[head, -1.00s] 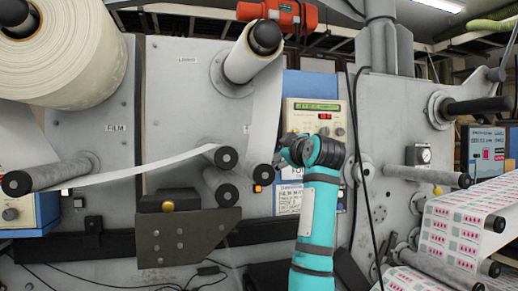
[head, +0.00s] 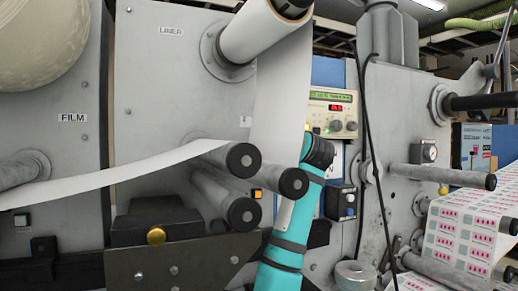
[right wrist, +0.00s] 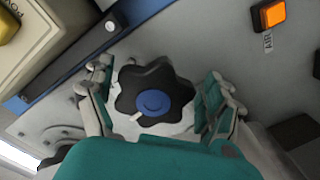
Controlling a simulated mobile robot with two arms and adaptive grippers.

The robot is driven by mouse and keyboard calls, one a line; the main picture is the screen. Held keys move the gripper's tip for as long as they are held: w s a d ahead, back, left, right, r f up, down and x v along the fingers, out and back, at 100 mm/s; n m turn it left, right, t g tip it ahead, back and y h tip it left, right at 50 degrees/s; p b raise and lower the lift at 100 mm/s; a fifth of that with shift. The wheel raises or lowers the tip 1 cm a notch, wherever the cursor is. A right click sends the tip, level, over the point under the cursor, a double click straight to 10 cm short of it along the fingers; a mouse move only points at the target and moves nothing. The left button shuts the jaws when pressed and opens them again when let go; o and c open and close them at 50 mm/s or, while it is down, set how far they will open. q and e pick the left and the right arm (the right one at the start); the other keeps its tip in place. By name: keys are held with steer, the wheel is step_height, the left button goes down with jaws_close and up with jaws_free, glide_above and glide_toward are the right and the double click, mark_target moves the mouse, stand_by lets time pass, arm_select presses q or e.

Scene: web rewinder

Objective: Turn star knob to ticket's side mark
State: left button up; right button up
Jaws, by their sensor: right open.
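The star knob (right wrist: 165,84) is black and lobed with a blue centre cap. It shows in the right wrist view, with a short white pointer mark at its lower left edge. A pale plate lies behind it. My right gripper (right wrist: 156,98) is open, with its grey and teal fingers on both sides of the knob. I cannot tell whether they touch it. My left gripper is not in view.
The white liner web (head: 281,85) and the roller ends (head: 293,182) stand close to my right arm. An orange button (right wrist: 272,13) is near the knob. A control panel (head: 333,113) and a hanging black cable (head: 368,130) are to the right.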

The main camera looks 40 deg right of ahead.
steer(key=shift+s+r, duration=0.1)
steer(key=shift+s, duration=0.35)
steer(key=shift+s+r, duration=0.1)
steer(key=shift+s, duration=0.05)
steer(key=shift+c, duration=0.6)
steer(key=c, duration=1)
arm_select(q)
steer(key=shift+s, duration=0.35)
arm_select(e)
steer(key=shift+c, duration=0.2)
